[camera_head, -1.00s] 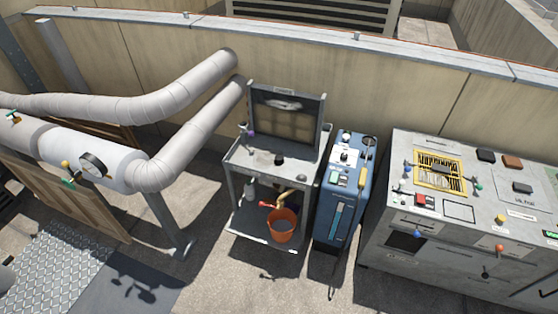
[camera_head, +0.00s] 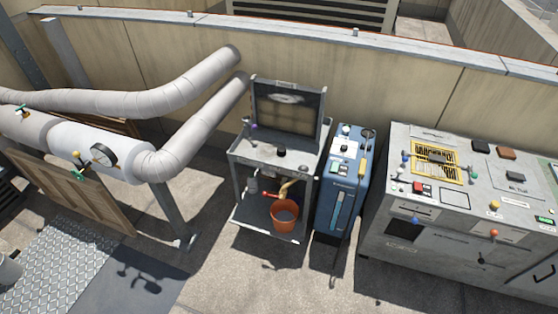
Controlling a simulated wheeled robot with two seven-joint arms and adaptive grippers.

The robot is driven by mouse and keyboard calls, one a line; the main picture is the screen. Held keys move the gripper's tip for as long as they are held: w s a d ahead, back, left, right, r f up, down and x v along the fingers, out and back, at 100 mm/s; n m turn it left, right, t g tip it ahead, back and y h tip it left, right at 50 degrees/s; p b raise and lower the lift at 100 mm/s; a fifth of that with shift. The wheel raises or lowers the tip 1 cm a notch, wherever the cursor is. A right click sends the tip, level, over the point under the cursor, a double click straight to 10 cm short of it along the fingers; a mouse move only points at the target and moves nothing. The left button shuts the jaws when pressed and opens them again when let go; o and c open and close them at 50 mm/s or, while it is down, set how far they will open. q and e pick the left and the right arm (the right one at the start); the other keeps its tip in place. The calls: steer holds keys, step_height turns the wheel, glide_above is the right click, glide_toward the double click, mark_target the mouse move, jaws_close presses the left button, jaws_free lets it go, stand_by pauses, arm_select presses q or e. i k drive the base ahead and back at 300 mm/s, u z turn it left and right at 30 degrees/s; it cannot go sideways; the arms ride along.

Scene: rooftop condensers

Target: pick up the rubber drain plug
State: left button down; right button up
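A small black round object (camera_head: 280,152), which looks like the rubber drain plug, sits on the top of the grey metal sink stand (camera_head: 255,159). The stand is against the wall near the middle of the view. The plug is too small to make out in detail. Nothing covers it. Neither of my grippers is in view.
An orange bucket (camera_head: 284,217) stands on the stand's lower shelf, beneath a brass pipe. A blue machine (camera_head: 340,195) stands close to its right, then a wide grey cabinet (camera_head: 420,240). Thick pipes (camera_head: 110,102) run on the left. Open concrete floor (camera_head: 230,275) lies in front.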

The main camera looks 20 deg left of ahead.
mark_target(281, 152)
steer(key=u, duration=1.65)
steer(key=i, duration=1.6)
steer(key=z, duration=0.6)
steer(key=i, duration=0.95)
steer(key=z, duration=0.75)
